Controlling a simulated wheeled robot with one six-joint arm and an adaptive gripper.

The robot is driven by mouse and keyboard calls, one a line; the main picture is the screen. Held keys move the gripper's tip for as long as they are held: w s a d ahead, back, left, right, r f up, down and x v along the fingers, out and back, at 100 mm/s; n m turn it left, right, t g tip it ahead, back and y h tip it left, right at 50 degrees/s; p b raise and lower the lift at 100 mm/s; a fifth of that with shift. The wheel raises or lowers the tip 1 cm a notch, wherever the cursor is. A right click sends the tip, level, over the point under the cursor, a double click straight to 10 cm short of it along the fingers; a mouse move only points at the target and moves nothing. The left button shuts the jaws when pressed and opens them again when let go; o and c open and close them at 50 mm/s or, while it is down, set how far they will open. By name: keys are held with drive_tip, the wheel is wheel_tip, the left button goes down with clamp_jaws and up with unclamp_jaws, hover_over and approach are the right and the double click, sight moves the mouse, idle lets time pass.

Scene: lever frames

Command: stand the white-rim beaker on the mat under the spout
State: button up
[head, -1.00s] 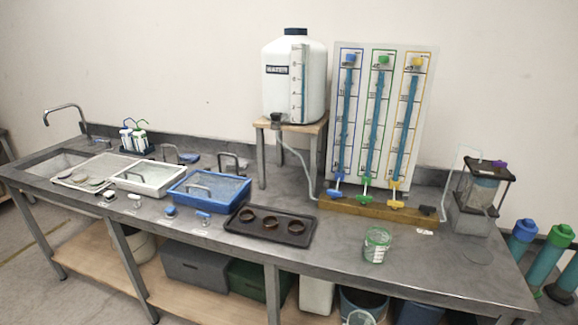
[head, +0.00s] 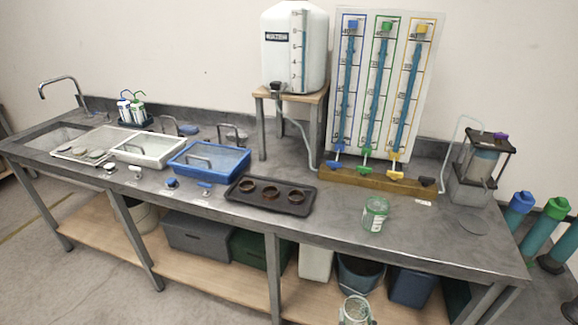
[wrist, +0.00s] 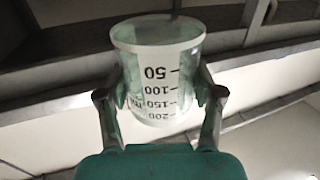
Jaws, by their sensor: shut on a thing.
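The white-rim beaker (head: 355,308) is clear and shows at the bottom edge of the head view, in front of the bench. In the wrist view the beaker (wrist: 158,75) has dark volume marks. My gripper (wrist: 160,95) is shut on it, one finger on each side. A thin dark round mat (head: 471,220) lies on the bench at the right, in front of a framed apparatus (head: 482,165) with a pale bent tube (head: 460,130). The tube's outlet end is hard to make out.
A green-rim beaker (head: 376,214) stands on the bench front, left of the mat. A dark tray (head: 235,194) with rings lies further left. A board with three blue columns (head: 385,90) stands behind. The bench around the mat looks mostly clear.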

drive_tip(key=s+f, duration=0.4)
drive_tip(key=f, duration=0.6)
drive_tip(key=shift+w, duration=0.1)
